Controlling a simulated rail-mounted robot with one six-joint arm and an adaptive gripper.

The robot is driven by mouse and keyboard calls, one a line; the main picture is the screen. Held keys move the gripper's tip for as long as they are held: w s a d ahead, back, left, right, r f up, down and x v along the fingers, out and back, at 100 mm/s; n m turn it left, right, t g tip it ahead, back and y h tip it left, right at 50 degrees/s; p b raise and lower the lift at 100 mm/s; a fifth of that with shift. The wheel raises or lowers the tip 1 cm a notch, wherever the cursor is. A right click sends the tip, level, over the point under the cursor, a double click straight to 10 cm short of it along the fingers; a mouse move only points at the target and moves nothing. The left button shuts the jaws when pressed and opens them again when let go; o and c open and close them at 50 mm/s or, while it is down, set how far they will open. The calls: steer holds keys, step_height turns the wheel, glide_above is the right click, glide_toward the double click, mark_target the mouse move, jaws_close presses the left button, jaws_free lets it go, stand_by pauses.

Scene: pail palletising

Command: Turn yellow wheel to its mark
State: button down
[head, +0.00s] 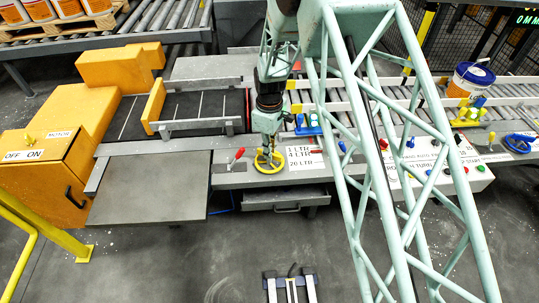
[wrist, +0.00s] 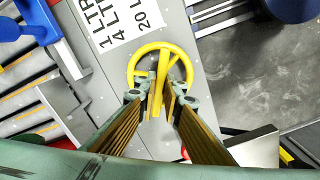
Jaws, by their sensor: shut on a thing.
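The yellow wheel (head: 259,165) is mounted on the grey panel, beside a white label (head: 304,158) that reads 1 LTR, 4 LTR and 20 LTR. In the wrist view the wheel (wrist: 136,58) shows as a ring with spokes, with the label (wrist: 122,22) to its upper left. My gripper (head: 268,153) points down onto the wheel. Its two fingers (wrist: 164,98) reach into the ring from below in the wrist view and are shut on a yellow spoke. The fingers hide part of the ring and hub. I cannot tell which label line the wheel points to.
A red-handled lever (head: 238,154) stands just left of the wheel. A blue fixture (head: 308,125) is behind the label, and a panel of coloured buttons (head: 432,160) lies right.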

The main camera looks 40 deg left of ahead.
steer(key=shift+n+b, duration=0.35)
steer(key=shift+n, duration=0.55)
steer(key=c, duration=2.7)
jaws_free()
steer(key=shift+c, duration=0.2)
step_height(320, 180, up, 12)
steer(key=shift+r, duration=0.1)
